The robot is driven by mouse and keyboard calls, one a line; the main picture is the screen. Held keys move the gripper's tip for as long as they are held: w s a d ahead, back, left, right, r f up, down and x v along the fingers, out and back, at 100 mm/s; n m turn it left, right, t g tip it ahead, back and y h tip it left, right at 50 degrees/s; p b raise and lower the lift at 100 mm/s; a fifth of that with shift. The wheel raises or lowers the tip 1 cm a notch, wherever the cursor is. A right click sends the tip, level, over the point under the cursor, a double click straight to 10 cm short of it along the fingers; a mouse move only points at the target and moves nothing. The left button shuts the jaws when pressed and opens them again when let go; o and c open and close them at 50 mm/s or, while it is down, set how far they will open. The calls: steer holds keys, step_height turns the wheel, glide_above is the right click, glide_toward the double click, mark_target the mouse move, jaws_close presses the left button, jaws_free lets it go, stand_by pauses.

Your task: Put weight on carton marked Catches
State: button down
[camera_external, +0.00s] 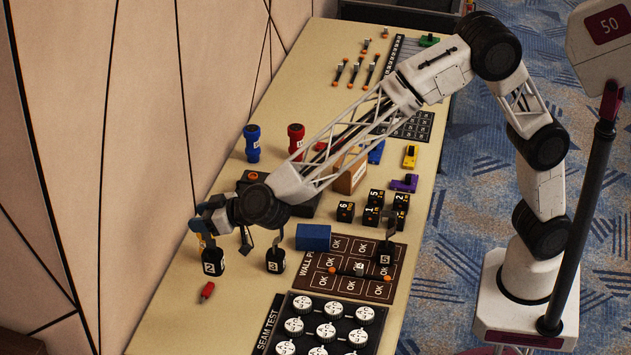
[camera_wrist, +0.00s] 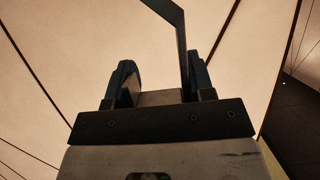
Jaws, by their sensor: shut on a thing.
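My gripper (camera_external: 207,234) is at the far left edge of the table, shut on the handle of a black weight (camera_external: 213,263) with a white label. In the wrist view, my gripper (camera_wrist: 157,84) has a dark bent bar (camera_wrist: 178,40) between its fingers, seemingly the handle; the weight's body is out of that view. A brown carton (camera_external: 350,178) stands mid-table behind my forearm, partly hidden; its lettering is not readable. Two similar weights stand apart, one (camera_external: 275,262) right of my gripper and one (camera_external: 384,259) on the dark OK board.
A red marker (camera_external: 207,292) lies just in front of the held weight. The panelled wall (camera_external: 100,130) is close on the left.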

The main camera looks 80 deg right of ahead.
steer(key=s+d+r+m+g+h, duration=0.1)
steer(key=s+d+m+h, duration=0.2)
steer(key=d, duration=1)
steer(key=s+d+m+g+h, duration=0.2)
steer(key=s+d+m+h, duration=0.1)
steer(key=d, duration=1)
steer(key=s+d+r+m+g+h, duration=0.1)
steer(key=s+d+m+h, duration=0.25)
steer(key=d, duration=1.05)
steer(key=s+d+f+m+g+h, duration=0.15)
steer(key=s+d+m+g, duration=0.3)
steer(key=s+d, duration=0.8)
steer(key=s+d+f+m+g+h, duration=0.15)
steer(key=s+d+m+g, duration=0.3)
steer(key=s+d, duration=0.8)
steer(key=shift+n+g+h, duration=0.25)
steer(key=shift+g+h, duration=0.05)
steer(key=shift+h, duration=0.15)
steer(key=shift+s+a+f, duration=0.2)
steer(key=shift+s+f, duration=0.15)
steer(key=shift+f, duration=0.4)
steer(key=shift+s+a+f, duration=0.2)
steer(key=shift+s+f, duration=0.1)
steer(key=shift+f, duration=0.4)
steer(key=shift+s+a+f, duration=0.2)
steer(key=shift+s+f, duration=0.15)
steer(key=shift+f, duration=0.4)
steer(key=shift+w, duration=0.15)
